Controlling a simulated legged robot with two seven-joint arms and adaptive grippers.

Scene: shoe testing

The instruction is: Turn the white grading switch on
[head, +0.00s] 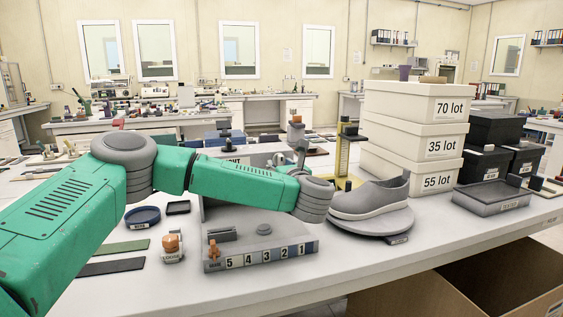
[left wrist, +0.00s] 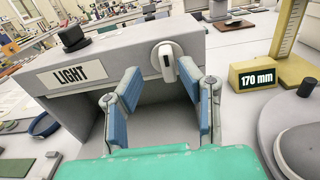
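A white switch (left wrist: 167,62) with a rounded lever on a round base sits on the front of the grey box (left wrist: 120,52) marked LIGHT in the left wrist view. My left gripper (left wrist: 158,72) is open and empty, with its two blue-padded fingers on either side of the switch in the picture. Whether they touch it, I cannot tell. In the head view, my left gripper (head: 301,150) is small beyond the grey wrist, and my green arm hides most of the box and the switch. My right gripper is not in view.
A grey shoe (head: 371,198) stands on a round stand to the right of my wrist. A numbered grey panel (head: 262,255) lies in front. A yellow gauge with a 170 mm display (left wrist: 256,77) stands right of the box. White lot boxes (head: 414,140) are stacked behind the shoe.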

